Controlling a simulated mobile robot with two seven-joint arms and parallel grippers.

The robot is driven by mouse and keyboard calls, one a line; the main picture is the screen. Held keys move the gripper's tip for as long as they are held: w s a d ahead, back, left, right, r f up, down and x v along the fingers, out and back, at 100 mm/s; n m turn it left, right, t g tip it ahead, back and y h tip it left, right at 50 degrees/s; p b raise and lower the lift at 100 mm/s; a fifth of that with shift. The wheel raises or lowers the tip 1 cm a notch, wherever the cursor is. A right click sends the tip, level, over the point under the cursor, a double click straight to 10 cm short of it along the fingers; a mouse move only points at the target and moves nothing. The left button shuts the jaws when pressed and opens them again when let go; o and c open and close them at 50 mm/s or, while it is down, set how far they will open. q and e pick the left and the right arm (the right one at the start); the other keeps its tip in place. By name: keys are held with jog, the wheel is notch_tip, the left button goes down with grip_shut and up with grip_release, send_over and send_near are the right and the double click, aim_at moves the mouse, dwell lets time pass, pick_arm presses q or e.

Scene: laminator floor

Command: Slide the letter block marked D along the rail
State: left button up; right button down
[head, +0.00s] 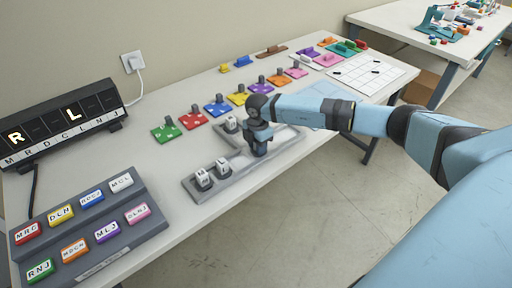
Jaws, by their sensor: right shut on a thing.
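A grey rail tray (208,190) lies along the front edge of the table, with a second grey channel beside it. Two white letter blocks, one at the left end (204,179) and one next to it (222,168), stand in the front channel; their letters are too small to read surely. Another white block (231,125) stands in the rear channel. My right gripper (260,150) points down over the front channel, right of the two blocks, shut on a block that its fingers hide. The letter D cannot be made out on any block. My left gripper is out of view.
Coloured plates with grey handles (166,132) stand in a row behind the tray. A black display (62,125) showing R and L stands at the left. A grey panel of coloured label buttons (80,225) is at front left. A white grid sheet (366,73) lies at right.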

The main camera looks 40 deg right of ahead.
jog(key=shift+a, duration=0.3)
jog(key=c, duration=0.7)
grip_release()
jog(key=shift+r, duration=0.1)
notch_tip(320, 180, up, 14)
jog(key=shift+f, duration=0.1)
